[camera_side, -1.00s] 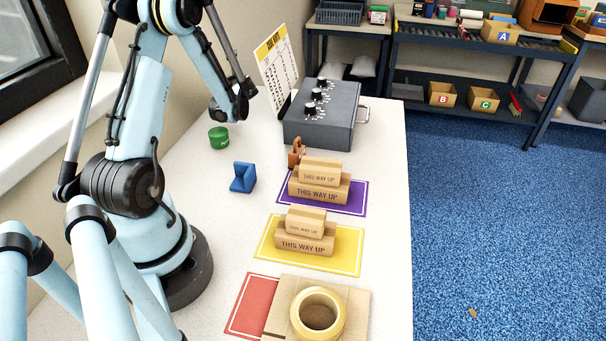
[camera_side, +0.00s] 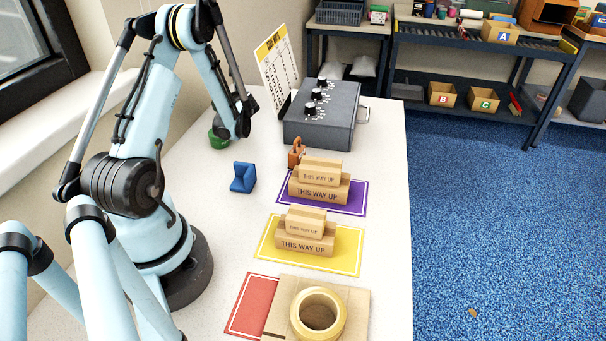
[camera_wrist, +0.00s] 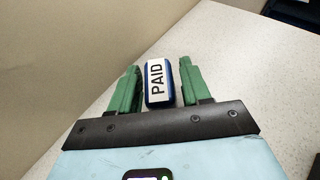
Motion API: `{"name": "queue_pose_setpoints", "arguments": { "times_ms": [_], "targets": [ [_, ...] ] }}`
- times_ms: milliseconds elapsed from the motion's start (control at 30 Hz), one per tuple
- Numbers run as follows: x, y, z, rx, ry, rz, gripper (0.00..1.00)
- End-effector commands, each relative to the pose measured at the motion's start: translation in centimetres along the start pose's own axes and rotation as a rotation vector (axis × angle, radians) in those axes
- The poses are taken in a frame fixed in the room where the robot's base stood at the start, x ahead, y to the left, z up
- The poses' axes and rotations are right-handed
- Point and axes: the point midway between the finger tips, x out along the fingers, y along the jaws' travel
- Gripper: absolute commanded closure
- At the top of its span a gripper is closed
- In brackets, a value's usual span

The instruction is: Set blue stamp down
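The blue stamp (camera_wrist: 159,82) has a white label reading PAID. In the wrist view it sits between the two green fingers of my gripper (camera_wrist: 160,85), label towards the camera. Narrow gaps seem to show beside it, so I cannot tell whether the fingers touch it. I also cannot tell whether it rests on the table or hangs above it.
A blue angled block (camera_side: 243,177), grey control box (camera_side: 322,118) and brown padlock (camera_side: 296,153) are nearby. A tape roll (camera_side: 340,310) is in front.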

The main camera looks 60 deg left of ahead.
Motion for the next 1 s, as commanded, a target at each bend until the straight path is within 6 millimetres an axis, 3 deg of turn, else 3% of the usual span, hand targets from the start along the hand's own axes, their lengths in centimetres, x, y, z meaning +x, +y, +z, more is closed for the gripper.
{"name": "queue_pose_setpoints", "arguments": {
  "times_ms": [433, 800, 1000],
  "targets": [
    [-0.4, 0.0, 0.3, 0.000, 0.000, -0.001, 0.42],
    [-6.1, -0.1, 0.3, 0.001, 0.000, -0.002, 0.42],
    [-7.5, 0.0, 0.3, 0.001, 0.000, 0.000, 0.42]
  ]
}}
